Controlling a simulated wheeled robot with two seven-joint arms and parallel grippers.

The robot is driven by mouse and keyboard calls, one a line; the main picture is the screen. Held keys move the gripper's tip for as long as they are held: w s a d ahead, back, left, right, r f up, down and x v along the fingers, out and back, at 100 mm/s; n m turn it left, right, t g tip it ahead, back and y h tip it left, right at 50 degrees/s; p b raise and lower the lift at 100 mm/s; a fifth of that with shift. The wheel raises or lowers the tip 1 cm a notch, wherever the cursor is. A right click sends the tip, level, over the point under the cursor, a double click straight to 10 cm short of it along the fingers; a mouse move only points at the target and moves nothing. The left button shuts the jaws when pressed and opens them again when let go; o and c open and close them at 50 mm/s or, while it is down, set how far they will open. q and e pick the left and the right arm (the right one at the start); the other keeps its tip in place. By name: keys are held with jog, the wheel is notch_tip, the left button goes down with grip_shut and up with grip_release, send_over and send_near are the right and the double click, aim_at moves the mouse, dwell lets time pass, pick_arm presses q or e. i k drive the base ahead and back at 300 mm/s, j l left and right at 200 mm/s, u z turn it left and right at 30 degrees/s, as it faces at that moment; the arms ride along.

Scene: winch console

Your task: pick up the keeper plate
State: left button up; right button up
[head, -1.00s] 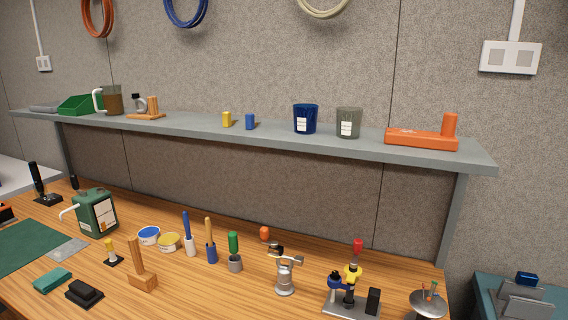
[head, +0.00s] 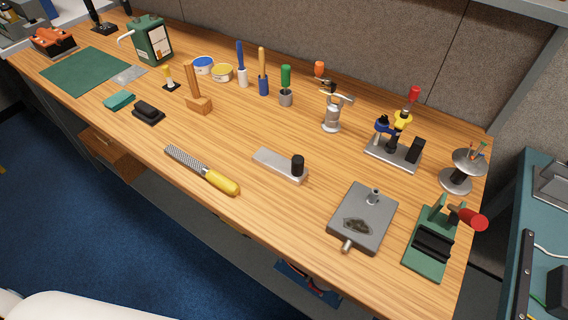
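A flat light-metal plate with a black knob at its right end, which looks like the keeper plate (head: 272,162), lies on the wooden bench near its front middle. It lies flat with clear wood around it. To its right is a dark grey block (head: 375,205) with a small upright post, a dark recess on top and a metal stub at its front edge. The plate and the block are apart. Neither of my grippers shows in the head view.
A yellow-handled rasp (head: 220,182) lies left of the plate along the front edge. A green fixture with a red knob (head: 420,251) stands at the right end. Upright tools and a blue-and-yellow clamp stand (head: 394,152) line the back. The bench (head: 255,215) has free wood between them.

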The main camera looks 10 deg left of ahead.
aim_at(293, 170)
jog(key=k+l, duration=0.35)
jog(key=k+l+z, duration=0.1)
jog(key=k+l, duration=0.2)
jog(key=l, duration=0.15)
